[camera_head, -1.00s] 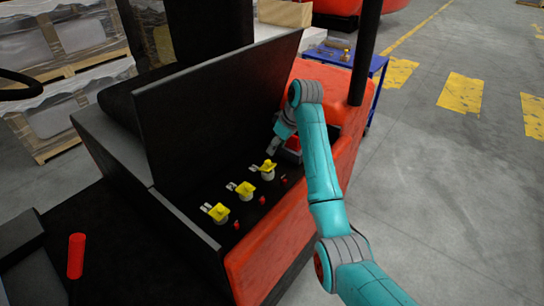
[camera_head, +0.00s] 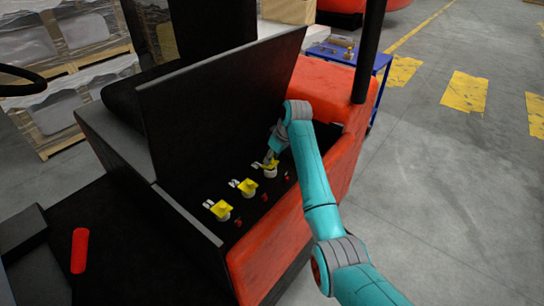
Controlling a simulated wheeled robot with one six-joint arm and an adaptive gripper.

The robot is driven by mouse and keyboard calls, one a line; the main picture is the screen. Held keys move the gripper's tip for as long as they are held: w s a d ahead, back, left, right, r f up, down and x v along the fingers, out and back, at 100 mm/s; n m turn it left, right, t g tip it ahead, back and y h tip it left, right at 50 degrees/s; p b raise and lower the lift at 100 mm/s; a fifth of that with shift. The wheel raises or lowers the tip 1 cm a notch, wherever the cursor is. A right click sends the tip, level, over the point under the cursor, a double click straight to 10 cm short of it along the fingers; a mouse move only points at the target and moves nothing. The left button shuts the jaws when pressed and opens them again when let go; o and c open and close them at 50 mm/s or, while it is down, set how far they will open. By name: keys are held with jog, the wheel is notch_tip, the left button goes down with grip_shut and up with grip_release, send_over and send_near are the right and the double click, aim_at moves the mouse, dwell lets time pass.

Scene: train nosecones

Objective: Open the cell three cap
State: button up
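Three yellow caps on whitish cell necks stand in a row in the open black battery bay: a near one (camera_head: 221,209), a middle one (camera_head: 247,187) and a far one (camera_head: 271,168). White marks lie beside each, too small to read surely. My gripper (camera_head: 271,158) is at the far cap, pointing down, its fingertips at or just above the cap's top. The fingers are small and dark here, so I cannot tell whether they touch or grip the cap. All three caps look seated on their necks.
The raised black lid (camera_head: 215,105) stands behind the caps. Small red pieces (camera_head: 265,197) lie in front of them, along the orange-red truck body (camera_head: 275,245). A red cylinder (camera_head: 80,250) is at lower left. A blue cart (camera_head: 375,62) stands behind. The right floor is open.

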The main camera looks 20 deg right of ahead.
grip_shut()
jog(key=shift+w+a+r+g+h, duration=0.25)
jog(key=shift+w+g+h, duration=0.15)
jog(key=shift+g, duration=0.1)
jog(key=shift+w+a+r+g+h, duration=0.15)
jog(key=shift+w+a+g+h, duration=0.15)
jog(key=shift+g+h, duration=0.3)
jog(key=shift+w+a+r+g+h, duration=0.15)
jog(key=shift+w+g+h, duration=0.25)
jog(key=shift+g, duration=0.4)
jog(key=shift+o, duration=2.4)
grip_release()
jog(key=shift+s, duration=0.1)
jog(key=shift+d+f, duration=0.1)
jog(key=shift+f, duration=0.1)
